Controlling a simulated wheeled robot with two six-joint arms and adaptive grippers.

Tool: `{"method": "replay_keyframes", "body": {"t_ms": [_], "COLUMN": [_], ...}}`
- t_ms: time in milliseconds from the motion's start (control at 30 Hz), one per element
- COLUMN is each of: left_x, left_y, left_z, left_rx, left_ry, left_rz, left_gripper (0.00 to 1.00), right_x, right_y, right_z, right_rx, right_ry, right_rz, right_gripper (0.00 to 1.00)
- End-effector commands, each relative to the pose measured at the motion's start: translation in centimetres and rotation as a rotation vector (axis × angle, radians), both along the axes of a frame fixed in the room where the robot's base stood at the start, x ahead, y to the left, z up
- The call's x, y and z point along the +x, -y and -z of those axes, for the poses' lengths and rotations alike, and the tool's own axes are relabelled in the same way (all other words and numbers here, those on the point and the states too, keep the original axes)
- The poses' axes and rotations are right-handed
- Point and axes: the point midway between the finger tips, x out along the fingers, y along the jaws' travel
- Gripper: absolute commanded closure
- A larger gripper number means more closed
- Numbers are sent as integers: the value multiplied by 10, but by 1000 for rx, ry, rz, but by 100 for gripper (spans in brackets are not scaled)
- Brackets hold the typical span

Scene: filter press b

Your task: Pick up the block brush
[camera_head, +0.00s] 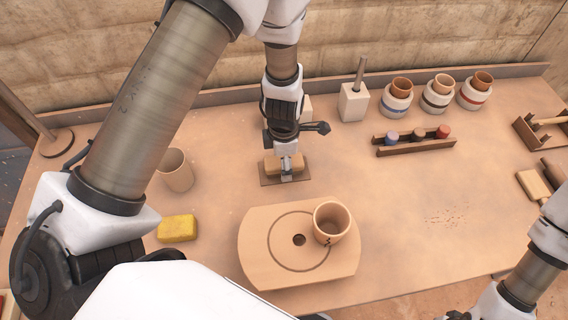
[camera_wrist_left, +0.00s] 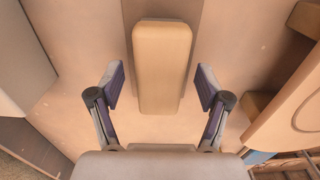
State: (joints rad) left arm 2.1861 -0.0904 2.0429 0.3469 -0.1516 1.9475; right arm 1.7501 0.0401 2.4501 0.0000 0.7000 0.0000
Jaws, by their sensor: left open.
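The block brush (camera_head: 271,168), a light wooden block with rounded edges, lies on a thin brown mat (camera_head: 268,182) at the back middle of the table. In the left wrist view the brush (camera_wrist_left: 162,60) lies lengthwise between the spread fingers. My left gripper (camera_head: 287,166) is open above the brush and points down at it. In the left wrist view a gap shows between each finger and the brush. The brush's underside is hidden. My right arm enters at the lower right; its gripper is out of view.
A round-ended wooden board (camera_head: 262,258) bearing a cup (camera_head: 331,222) is in front. A yellow sponge (camera_head: 177,228) and a beige cup (camera_head: 175,170) stand left. A white holder (camera_head: 353,102) and a rack of small bottles (camera_head: 414,140) are right. The table's right middle is mostly clear.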

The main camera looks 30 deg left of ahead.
Motion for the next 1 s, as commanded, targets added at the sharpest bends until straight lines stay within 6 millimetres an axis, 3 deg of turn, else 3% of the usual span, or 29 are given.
{"method": "replay_keyframes", "body": {"t_ms": [167, 300, 367, 733, 1000], "left_x": [0, 0, 0, 1, 2], "left_y": [0, 0, 0, 0, 0], "left_z": [0, 0, 0, -8, -68], "left_rx": [0, 0, 0, 0, 0], "left_ry": [1, 1, 1, 3, 8], "left_rz": [0, 0, 0, -1, 1], "left_gripper": [23, 72, 90, 90, 90], "right_x": [0, 0, 0, 0, 0], "right_y": [0, 0, 0, 0, 0], "right_z": [0, 0, 0, -1, -5], "right_rx": [0, 0, 0, 0, 0], "right_ry": [0, 0, 0, 0, 0], "right_rz": [0, 0, 0, 0, 0], "right_gripper": [62, 62, 62, 62, 62]}}
